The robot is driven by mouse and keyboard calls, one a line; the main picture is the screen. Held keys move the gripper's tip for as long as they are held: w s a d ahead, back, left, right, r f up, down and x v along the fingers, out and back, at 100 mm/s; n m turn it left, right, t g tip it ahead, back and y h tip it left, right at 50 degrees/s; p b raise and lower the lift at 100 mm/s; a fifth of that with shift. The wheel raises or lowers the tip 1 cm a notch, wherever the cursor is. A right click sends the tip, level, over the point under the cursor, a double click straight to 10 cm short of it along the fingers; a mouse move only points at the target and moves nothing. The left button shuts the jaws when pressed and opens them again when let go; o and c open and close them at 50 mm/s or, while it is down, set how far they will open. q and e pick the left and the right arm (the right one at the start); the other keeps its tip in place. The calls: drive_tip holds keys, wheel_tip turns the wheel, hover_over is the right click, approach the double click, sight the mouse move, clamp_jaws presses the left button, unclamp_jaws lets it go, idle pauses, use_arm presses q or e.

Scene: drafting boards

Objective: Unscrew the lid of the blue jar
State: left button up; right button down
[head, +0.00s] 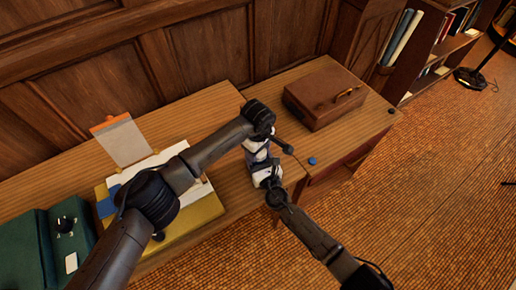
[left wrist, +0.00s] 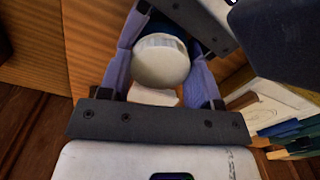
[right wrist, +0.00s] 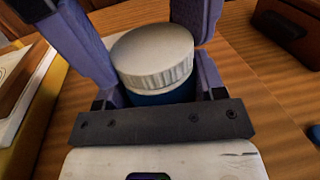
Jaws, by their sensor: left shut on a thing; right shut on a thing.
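The blue jar (right wrist: 165,97) and its white ribbed lid (right wrist: 152,52) show in the right wrist view. The lid sits on top of the jar, and a pale band shows under its ribbed edge. In the left wrist view the round lid (left wrist: 162,60) is between my left fingers, with a bit of dark blue behind it. My left gripper (head: 259,152) is shut on the lid. My right gripper (head: 264,165) is shut on the jar's body below it. In the head view both grippers meet near the desk's front edge and largely hide the jar.
A brown case (head: 322,93) lies on the desk behind and right of the grippers. A small blue round thing (head: 312,161) is near the right front edge. A yellow folder with papers (head: 195,228), a clipboard (head: 123,141) and a green box (head: 70,228) are at left.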

use_arm(q)
drive_tip(key=shift+n, duration=0.3)
drive_tip(key=o, duration=1)
drive_tip(key=shift+r, duration=0.1)
wheel_tip(320, 180, up, 4)
drive_tip(key=shift+r, duration=0.1)
drive_tip(key=shift+c, duration=0.2)
wheel_tip(320, 180, up, 3)
drive_tip(key=shift+w+f+m, duration=0.1)
drive_tip(key=shift+f+m, duration=0.1)
drive_tip(key=shift+m, duration=1)
drive_tip(key=shift+r+m, duration=0.3)
drive_tip(key=shift+m, duration=0.2)
drive_tip(key=shift+f, duration=3.85)
